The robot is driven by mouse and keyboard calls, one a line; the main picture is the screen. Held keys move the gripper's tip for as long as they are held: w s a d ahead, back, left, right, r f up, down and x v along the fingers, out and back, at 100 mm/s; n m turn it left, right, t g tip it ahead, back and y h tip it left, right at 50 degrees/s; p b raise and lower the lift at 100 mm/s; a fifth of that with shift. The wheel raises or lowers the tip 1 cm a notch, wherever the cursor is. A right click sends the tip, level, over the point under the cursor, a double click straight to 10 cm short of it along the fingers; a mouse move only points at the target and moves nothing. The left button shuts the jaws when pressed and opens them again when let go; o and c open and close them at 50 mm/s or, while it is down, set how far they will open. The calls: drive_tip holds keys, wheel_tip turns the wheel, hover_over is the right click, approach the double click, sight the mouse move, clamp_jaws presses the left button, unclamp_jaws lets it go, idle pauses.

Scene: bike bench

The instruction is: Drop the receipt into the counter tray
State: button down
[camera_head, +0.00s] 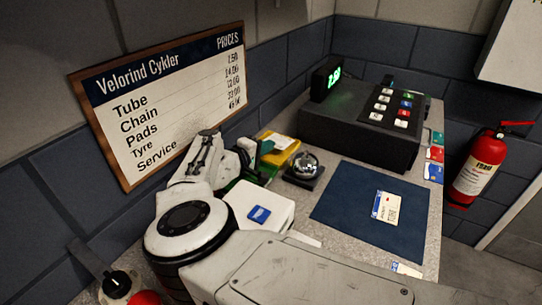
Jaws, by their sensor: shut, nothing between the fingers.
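A small white printed slip (387,207), which looks like the receipt, lies flat on a dark blue flat mat or shallow tray (340,198) on the counter. I cannot tell whether this blue piece has raised rims or is the counter tray. My gripper (250,156) is at the left, near the price board and behind the white box. It is shut with nothing held, well apart from the slip. My own arm partly hides its surroundings.
A white box with a blue mark (260,213), a service bell (305,168) and a yellow item (278,143) stand left of the mat. A dark cash register (365,135) stands behind. Cards (434,154) lie along the right edge. A fire extinguisher (478,170) is at the far right.

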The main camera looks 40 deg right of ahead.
drive_tip(key=c, duration=1.8)
unclamp_jaws()
drive_tip(key=o, duration=0.4)
drive_tip(key=shift+o, duration=0.2)
wheel_tip(320, 180, up, 4)
drive_tip(key=p, duration=0.4)
drive_tip(key=shift+f+p, duration=0.15)
drive_tip(key=shift+p, duration=0.15)
drive_tip(key=s+a+r+p, duration=0.3)
drive_tip(key=s+r+p, duration=0.6)
drive_tip(key=s+p, duration=0.2)
drive_tip(key=s, duration=0.2)
drive_tip(key=shift+s+r, duration=0.15)
drive_tip(key=shift+s, duration=0.15)
drive_tip(key=shift+a, duration=0.1)
